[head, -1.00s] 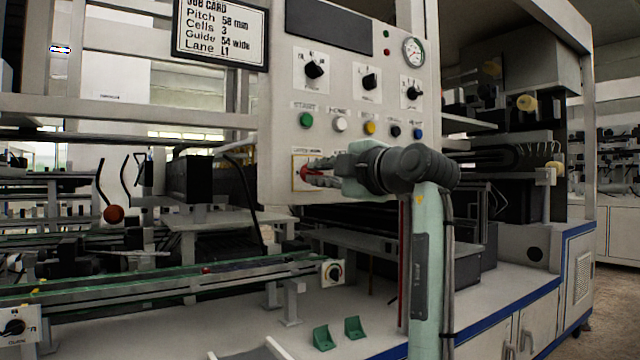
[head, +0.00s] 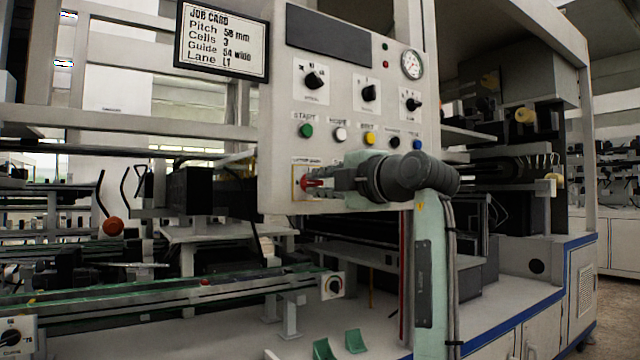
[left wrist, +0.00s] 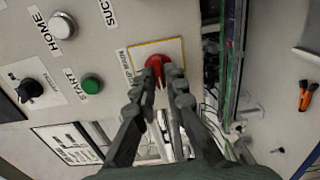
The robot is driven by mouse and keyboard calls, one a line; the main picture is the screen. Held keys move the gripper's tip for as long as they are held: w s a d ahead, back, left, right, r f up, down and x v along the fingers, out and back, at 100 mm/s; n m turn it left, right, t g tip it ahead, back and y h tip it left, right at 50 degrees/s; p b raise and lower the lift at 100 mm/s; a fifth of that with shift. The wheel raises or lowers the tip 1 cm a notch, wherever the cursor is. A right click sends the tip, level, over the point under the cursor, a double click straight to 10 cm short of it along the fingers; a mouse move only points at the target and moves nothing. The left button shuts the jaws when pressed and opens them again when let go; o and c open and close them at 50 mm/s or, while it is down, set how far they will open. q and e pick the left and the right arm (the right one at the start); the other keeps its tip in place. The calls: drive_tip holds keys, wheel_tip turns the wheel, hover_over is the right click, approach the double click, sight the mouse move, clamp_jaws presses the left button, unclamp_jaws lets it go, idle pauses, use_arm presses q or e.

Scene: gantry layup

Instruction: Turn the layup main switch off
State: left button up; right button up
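The layup main switch is a red rotary handle (head: 312,183) on a yellow-edged plate at the lower left of the grey control panel (head: 280,105). In the left wrist view the red handle (left wrist: 155,68) sits between the two fingertips, beside a partly covered label ending in "MAIN". My left gripper (head: 325,184) reaches the switch from the right, its dark fingers closed around the handle; it also shows in the left wrist view (left wrist: 163,72). The fingers hide part of the handle, so its exact angle is hard to read. My right gripper is not in view.
Above the switch are a green START button (head: 306,131), a white HOME button (head: 340,134), a yellow button (head: 370,138) and black selector knobs. A job card (head: 222,40) hangs at the upper left. A conveyor (head: 180,295) runs below the panel.

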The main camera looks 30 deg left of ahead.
use_arm(q)
drive_tip(key=o, duration=0.4)
drive_tip(key=shift+c, duration=0.2)
drive_tip(key=v, duration=1.2)
drive_tip(key=shift+s, duration=0.1)
